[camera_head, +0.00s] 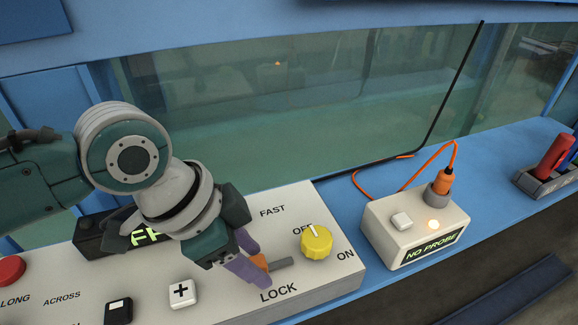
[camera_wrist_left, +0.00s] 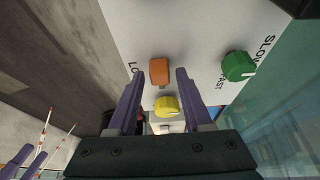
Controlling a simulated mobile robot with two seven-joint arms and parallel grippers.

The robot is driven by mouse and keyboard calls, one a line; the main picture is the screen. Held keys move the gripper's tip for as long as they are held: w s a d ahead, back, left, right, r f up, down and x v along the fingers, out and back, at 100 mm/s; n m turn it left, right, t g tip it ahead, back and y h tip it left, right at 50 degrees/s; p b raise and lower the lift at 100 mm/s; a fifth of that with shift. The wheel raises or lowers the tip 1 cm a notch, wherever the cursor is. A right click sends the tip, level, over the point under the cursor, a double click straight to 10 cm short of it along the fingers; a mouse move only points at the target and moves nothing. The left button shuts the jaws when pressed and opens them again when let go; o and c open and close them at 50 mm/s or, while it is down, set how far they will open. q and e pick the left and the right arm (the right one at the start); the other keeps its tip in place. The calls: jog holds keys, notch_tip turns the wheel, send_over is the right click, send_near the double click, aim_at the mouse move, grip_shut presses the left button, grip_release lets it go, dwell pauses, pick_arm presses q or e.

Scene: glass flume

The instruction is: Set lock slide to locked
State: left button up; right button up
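The lock slide is a small orange knob (camera_head: 260,262) above the word LOCK on the cream console (camera_head: 335,285). In the head view it sits at the left end of its grey slot (camera_head: 282,263). My left gripper (camera_head: 248,257) is down at the slide, partly covering it. In the left wrist view the orange knob (camera_wrist_left: 159,71) lies between the purple fingertips, with a gap on each side, so the gripper is open around it. Purple fingers, seemingly of my right gripper (camera_wrist_left: 25,157), show apart at the lower left of that view.
A yellow dial (camera_head: 316,242) stands just right of the slide. A button marked plus (camera_head: 183,293) and a red button (camera_head: 10,270) are to the left. A green dial (camera_wrist_left: 238,66) shows in the wrist view. A NO PROBE box (camera_head: 415,228) stands right of the console.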

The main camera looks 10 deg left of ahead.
pick_arm(q)
grip_shut()
dwell(1.1)
